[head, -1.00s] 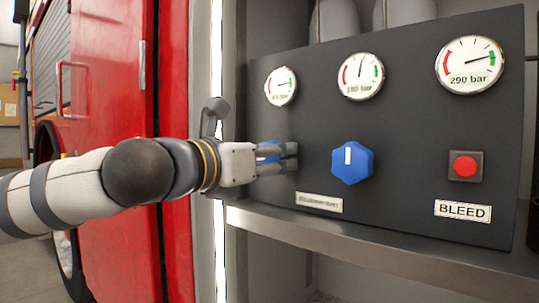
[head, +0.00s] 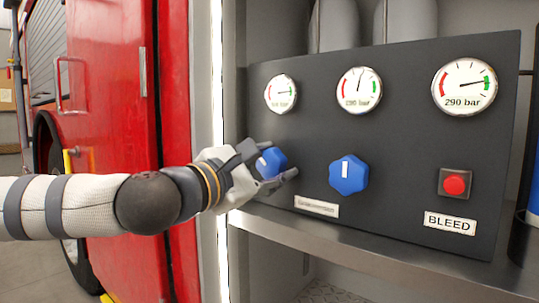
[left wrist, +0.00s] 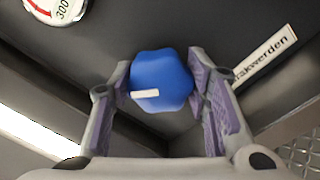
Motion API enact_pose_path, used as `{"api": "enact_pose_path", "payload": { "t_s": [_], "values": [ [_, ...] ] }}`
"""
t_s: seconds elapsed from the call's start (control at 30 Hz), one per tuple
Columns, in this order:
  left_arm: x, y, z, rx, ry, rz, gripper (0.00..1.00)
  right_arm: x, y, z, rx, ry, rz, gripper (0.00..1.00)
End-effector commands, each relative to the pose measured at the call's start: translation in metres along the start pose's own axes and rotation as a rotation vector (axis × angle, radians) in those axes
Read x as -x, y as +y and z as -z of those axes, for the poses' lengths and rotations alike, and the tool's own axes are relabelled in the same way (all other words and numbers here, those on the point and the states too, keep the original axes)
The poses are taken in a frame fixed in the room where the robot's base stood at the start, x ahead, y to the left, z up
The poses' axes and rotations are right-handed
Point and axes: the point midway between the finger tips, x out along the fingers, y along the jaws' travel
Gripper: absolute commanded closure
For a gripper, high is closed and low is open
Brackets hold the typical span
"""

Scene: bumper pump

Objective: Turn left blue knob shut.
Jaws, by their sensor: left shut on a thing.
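The left blue knob (head: 271,162) sits on the dark panel below the left gauge. My left gripper (head: 269,161) is shut on it, with one finger above and one below in the head view. In the left wrist view the knob (left wrist: 161,80) lies between the two fingers (left wrist: 162,88), and its white mark shows at its lower left edge. In the head view the gripper hides part of the knob. My right gripper is not in view.
A second blue knob (head: 348,174) with an upright white mark is to the right. Beyond it is a red button (head: 455,184) above a BLEED label (head: 450,223). Three gauges line the panel top. A metal ledge (head: 370,250) runs below. A red vehicle door (head: 115,100) stands left.

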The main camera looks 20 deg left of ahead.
Motion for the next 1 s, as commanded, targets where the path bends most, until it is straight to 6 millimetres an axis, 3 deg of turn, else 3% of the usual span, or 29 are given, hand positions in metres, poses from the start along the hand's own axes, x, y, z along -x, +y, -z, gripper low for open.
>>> {"api": "enact_pose_path", "payload": {
  "t_s": [0.6, 1.0],
  "values": [
    [0.001, 0.002, -0.003, -0.566, -0.032, 0.0, 0.84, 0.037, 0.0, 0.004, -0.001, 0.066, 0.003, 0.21],
    [0.0, 0.001, -0.001, -0.8, -0.043, 0.001, 0.84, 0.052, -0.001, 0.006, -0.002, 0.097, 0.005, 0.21]
  ]
}}
